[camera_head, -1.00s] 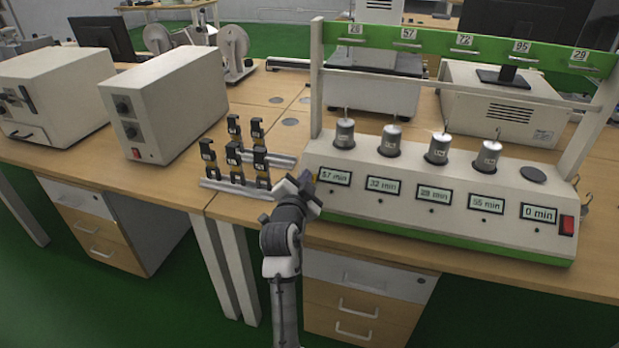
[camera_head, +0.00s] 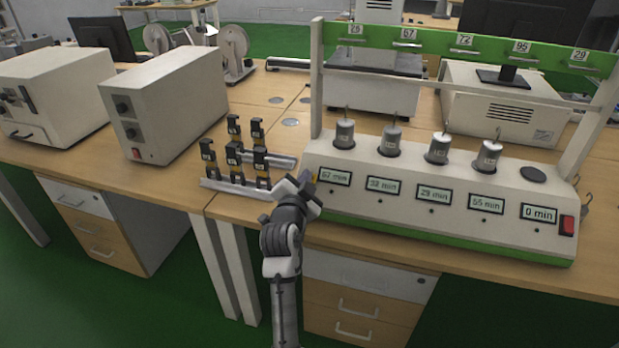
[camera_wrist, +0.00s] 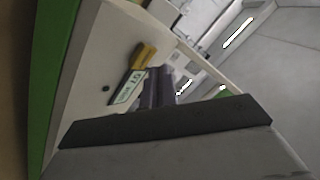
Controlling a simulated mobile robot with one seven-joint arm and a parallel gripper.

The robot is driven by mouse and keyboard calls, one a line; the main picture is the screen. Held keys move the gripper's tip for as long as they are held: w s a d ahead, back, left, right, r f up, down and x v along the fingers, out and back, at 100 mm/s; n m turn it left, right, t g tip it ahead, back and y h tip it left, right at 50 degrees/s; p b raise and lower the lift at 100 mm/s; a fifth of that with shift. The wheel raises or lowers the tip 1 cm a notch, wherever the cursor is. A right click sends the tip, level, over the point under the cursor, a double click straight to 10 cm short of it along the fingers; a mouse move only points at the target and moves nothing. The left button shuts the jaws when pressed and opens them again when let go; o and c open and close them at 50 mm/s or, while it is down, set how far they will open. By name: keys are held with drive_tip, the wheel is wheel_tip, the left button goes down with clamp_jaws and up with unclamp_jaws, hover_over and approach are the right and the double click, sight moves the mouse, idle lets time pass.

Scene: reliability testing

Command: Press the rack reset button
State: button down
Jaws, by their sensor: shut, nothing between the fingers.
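The test rack (camera_head: 410,216) is a cream console with a green base on the table. Its sloped front has several minute displays, the leftmost display (camera_head: 334,176) being nearest my gripper. A small dark round spot (camera_head: 332,191) sits below that display and also shows in the wrist view (camera_wrist: 105,88). I cannot tell if it is a button. A red rocker switch (camera_head: 567,225) is at the right end. My gripper (camera_head: 308,181) is shut and empty at the rack's left end, its dark fingers (camera_wrist: 157,88) beside the display in the wrist view. Contact cannot be told.
Several metal weights (camera_head: 391,140) stand on the rack under a green overhead bar (camera_head: 463,43). Dark clamp holders (camera_head: 236,155) stand just left of my gripper. A yellow piece (camera_wrist: 145,56) lies near the display. Bare table (camera_head: 240,208) shows at the front left.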

drive_tip(key=shift+f, duration=0.1)
drive_tip(key=shift+w+d+f+b, duration=0.1)
drive_tip(key=shift+w+f+b, duration=0.15)
drive_tip(key=shift+b, duration=0.15)
drive_tip(key=shift+w+d+f+b, duration=0.1)
drive_tip(key=shift+w+f+b, duration=0.15)
drive_tip(key=shift+b, duration=0.1)
idle(0.7)
idle(0.4)
drive_tip(key=shift+s+r+p, duration=0.3)
drive_tip(key=shift+s+r, duration=0.2)
drive_tip(key=shift+r, duration=0.1)
drive_tip(key=shift+s+a+r+p, duration=0.25)
drive_tip(key=shift+s+r+p, duration=0.1)
drive_tip(key=shift+s+r, duration=0.25)
drive_tip(key=shift+s+a+r+p, duration=0.2)
drive_tip(key=shift+s+r+p, duration=0.2)
drive_tip(key=shift+r, duration=0.25)
drive_tip(key=shift+s+a+r+p, duration=0.25)
drive_tip(key=shift+s+r+p, duration=0.05)
drive_tip(key=shift+s+r, duration=0.35)
